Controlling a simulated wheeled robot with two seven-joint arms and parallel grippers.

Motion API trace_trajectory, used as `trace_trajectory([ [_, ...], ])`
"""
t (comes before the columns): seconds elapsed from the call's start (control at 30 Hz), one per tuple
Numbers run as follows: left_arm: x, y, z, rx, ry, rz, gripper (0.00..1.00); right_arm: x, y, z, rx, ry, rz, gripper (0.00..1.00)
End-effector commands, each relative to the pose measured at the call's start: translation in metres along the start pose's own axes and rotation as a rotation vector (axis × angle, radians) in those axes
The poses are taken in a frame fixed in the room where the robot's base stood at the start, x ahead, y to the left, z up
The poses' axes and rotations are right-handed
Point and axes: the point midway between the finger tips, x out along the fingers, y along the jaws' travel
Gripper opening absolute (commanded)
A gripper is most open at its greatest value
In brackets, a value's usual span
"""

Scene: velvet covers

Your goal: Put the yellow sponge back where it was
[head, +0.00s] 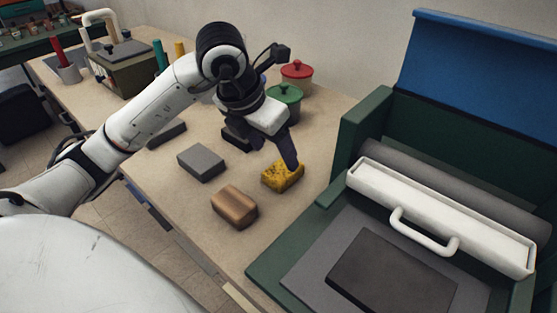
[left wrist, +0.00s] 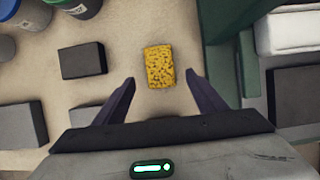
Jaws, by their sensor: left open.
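The yellow sponge (head: 283,177), a speckled block, lies on the tan table near the green case. In the left wrist view the sponge (left wrist: 159,66) lies just beyond the fingertips, roughly midway between them. My left gripper (head: 272,160) is open and empty, above and close to the sponge; one finger overlaps the sponge's far edge in the head view. In the left wrist view its two fingers (left wrist: 160,78) are spread apart. My right gripper is not in view.
A brown block (head: 234,206) and a grey block (head: 201,163) lie left of the sponge. Green (head: 285,101) and red (head: 297,77) lidded pots stand behind. At right, the green case (head: 268,272) holds a white handled bar (head: 440,217) and a dark slab (head: 390,275).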

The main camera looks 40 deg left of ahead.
Motion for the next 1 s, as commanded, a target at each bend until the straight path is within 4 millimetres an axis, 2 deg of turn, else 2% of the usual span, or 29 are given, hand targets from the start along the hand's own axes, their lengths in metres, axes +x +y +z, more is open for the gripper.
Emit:
trace_trajectory([
  [0.1, -0.023, 0.001, 0.001, 0.001, -0.004, 0.003, 0.65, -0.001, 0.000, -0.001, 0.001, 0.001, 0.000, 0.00],
  [0.3, -0.042, 0.000, 0.000, 0.000, -0.001, 0.001, 0.65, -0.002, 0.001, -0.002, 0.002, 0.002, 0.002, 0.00],
  [1.0, -0.043, 0.000, 0.000, 0.000, 0.001, 0.001, 0.65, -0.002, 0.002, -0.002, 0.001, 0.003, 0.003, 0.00],
])
